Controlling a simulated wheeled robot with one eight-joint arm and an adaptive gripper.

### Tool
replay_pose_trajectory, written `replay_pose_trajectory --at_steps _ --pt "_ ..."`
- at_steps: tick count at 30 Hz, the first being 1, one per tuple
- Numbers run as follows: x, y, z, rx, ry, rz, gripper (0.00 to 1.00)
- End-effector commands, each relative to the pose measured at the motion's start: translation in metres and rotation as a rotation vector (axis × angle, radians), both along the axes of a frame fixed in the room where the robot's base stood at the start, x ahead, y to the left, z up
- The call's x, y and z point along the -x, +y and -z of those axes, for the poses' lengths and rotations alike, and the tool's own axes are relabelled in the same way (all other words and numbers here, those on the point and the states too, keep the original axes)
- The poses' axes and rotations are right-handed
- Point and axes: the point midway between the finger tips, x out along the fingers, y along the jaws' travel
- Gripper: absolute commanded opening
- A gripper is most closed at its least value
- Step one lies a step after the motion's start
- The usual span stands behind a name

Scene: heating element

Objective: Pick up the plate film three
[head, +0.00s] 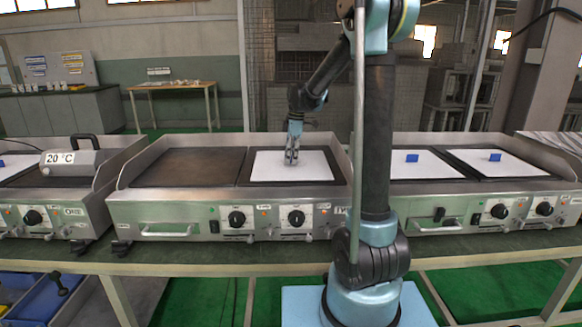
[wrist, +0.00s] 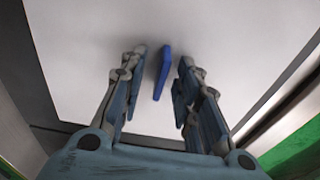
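A white plate film (head: 315,170) lies flat on the right-hand plate of the middle heating unit. It fills most of the wrist view (wrist: 235,50); no number on it can be read. Its upright blue tab (wrist: 162,75) stands between my fingers in the wrist view, and in the head view my gripper hides it. My gripper (head: 291,160) points down over the film. In the wrist view my gripper (wrist: 163,58) is open, with one finger on each side of the tab and a visible gap on both sides.
The middle unit's left plate (head: 187,167) is bare and dark. The right unit carries two more white films with blue tabs (head: 412,158) (head: 495,157). Another film (head: 15,167) lies at far left, beside a grey block marked 20 °C (head: 72,160). Raised metal walls edge the plates.

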Motion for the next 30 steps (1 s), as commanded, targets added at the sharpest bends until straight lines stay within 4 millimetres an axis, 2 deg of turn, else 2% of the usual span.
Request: replay_pose_trajectory --at_steps 9,13,25,30 --pt "0.0 0.0 0.005 0.0 0.0 0.001 0.3" --pt "0.0 0.0 0.005 0.0 0.0 0.001 0.01" --pt "0.0 -0.001 0.004 0.0 0.0 0.002 0.0" --pt "0.0 -0.001 -0.006 0.0 0.0 0.002 0.0"
